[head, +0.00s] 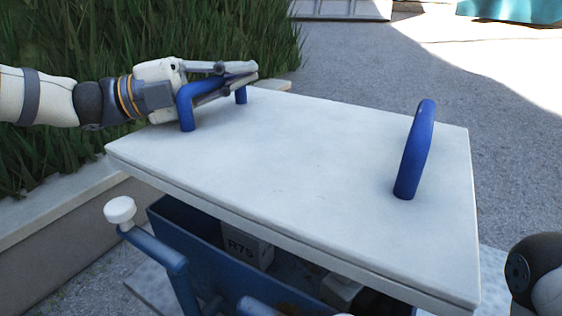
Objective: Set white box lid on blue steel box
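The white box lid (300,165) is a flat slab with two blue handles. It lies over the blue steel box (190,232), which shows below its near edge. The box's inside shows through a gap under that edge; its far side is hidden. My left gripper (256,73) is at the left handle (186,105), with its fingers on either side of the bar and seemingly closed on it. The right handle (413,152) stands free with no gripper on it. My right gripper is out of view; only part of my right arm shows at the lower right.
A box marked R75 (246,247) and other items lie inside the blue box. A blue post with a white knob (120,210) stands at the near left. Tall grass (60,50) and a low curb (60,205) are at the left. Gravel (350,60) lies open behind.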

